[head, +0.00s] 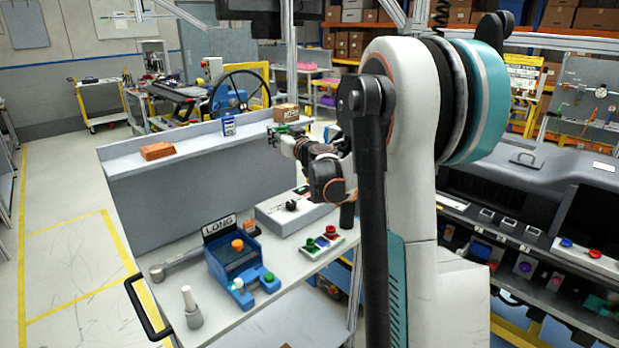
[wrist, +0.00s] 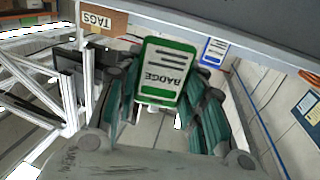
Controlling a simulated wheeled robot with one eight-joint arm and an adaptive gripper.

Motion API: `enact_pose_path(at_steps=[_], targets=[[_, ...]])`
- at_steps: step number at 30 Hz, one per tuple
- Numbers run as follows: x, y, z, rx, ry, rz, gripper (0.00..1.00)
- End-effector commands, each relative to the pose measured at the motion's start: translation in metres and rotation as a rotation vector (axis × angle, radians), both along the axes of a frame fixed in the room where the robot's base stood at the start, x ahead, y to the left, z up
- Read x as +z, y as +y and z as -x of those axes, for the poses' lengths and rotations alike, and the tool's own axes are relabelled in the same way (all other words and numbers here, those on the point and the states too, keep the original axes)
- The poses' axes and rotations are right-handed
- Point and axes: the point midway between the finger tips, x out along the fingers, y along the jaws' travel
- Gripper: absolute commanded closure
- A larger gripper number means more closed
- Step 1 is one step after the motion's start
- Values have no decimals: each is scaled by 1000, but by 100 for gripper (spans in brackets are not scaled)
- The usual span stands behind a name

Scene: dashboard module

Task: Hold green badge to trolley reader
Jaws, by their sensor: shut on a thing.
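The green badge (wrist: 167,72) is a green-edged white card lettered BADGE, upside down in the wrist view. My gripper (wrist: 168,95) is shut on it, with teal-padded fingers on either side. In the head view my gripper (head: 283,137) is at the shelf of the grey trolley (head: 200,200), in front of a cardboard TAGS box (head: 286,112). A little green of the badge shows at the fingertips there. I cannot make out for certain which part of the trolley is the reader.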

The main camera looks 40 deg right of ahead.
Motion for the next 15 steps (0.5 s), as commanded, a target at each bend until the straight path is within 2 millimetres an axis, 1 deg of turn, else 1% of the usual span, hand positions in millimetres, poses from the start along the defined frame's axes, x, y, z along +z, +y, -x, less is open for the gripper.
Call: enact_pose_path(at_steps=[1,5,6,8,9,12,15], targets=[[-17,-17,-10,-23,0,0,83],[-57,-59,-27,-85,0,0,83],[-70,-71,-32,-103,0,0,83],[-90,-89,-38,-131,0,0,83],[-103,-101,-42,-149,0,0,83],[-137,-129,-48,-193,0,0,83],[-165,-151,-52,-229,0,0,83]])
